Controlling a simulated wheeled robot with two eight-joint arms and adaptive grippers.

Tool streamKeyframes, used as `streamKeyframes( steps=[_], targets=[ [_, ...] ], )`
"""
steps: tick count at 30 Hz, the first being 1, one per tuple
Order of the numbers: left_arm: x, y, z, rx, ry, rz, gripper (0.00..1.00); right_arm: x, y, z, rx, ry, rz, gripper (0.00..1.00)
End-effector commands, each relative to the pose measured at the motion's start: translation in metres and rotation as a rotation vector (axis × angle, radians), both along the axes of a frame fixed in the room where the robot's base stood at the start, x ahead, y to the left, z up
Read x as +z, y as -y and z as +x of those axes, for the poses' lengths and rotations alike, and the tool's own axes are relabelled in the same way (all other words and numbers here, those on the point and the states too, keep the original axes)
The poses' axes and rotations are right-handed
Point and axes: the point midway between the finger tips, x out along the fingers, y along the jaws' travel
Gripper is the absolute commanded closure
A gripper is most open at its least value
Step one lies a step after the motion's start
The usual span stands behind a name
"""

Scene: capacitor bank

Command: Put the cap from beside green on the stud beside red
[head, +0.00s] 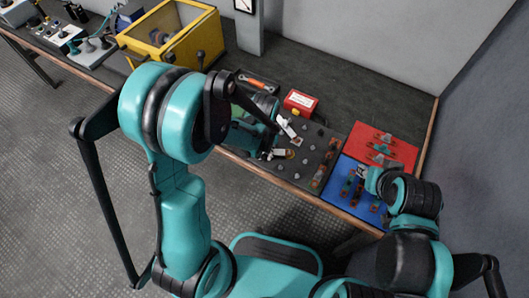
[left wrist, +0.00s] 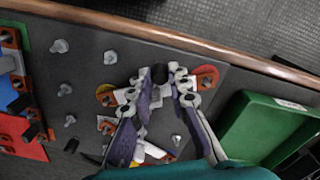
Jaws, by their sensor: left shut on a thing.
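My left gripper (left wrist: 160,80) is shut on a small dark cap (left wrist: 160,72), held between its fingertips over the grey stud board (left wrist: 150,45). Whether the cap touches a stud cannot be told. Bare silver studs stand on the board, such as one stud (left wrist: 110,57). The left gripper also shows in the head view (head: 289,142), partly hidden by my arm. My right gripper (head: 369,180) is over the blue mat (head: 340,207); its jaws are unclear.
A green tray (left wrist: 258,112) lies beside the board. A red mat (head: 402,152) with parts lies right of it in the head view. A red box (head: 300,102) and a wrench (head: 258,81) lie behind the board. A yellow bin (head: 205,45) stands farther left.

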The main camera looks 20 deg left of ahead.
Motion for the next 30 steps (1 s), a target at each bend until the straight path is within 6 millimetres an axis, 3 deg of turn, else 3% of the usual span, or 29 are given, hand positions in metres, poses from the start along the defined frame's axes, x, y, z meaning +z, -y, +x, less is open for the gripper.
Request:
streamKeyframes(
  steps=[11, 12, 14, 25, 30],
  targets=[
    [-0.001, 0.000, 0.000, 0.000, 0.000, 0.000, 0.94, -0.002, 0.000, 0.000, 0.000, 0.000, 0.000, 0.67],
    [-0.001, 0.000, 0.000, 0.000, 0.000, 0.000, 0.75, -0.002, 0.000, 0.000, 0.000, 0.000, 0.000, 0.67],
    [-0.001, 0.000, 0.000, 0.000, 0.000, 0.000, 0.59, -0.002, 0.000, 0.000, 0.000, 0.000, 0.000, 0.67],
    [0.002, 0.000, 0.000, 0.000, 0.000, 0.000, 0.59, -0.002, 0.000, 0.000, 0.000, 0.000, 0.000, 0.67],
    [0.025, 0.000, 0.000, 0.000, 0.000, 0.000, 0.59, -0.002, 0.000, 0.000, 0.000, 0.000, 0.000, 0.67]
  ],
)
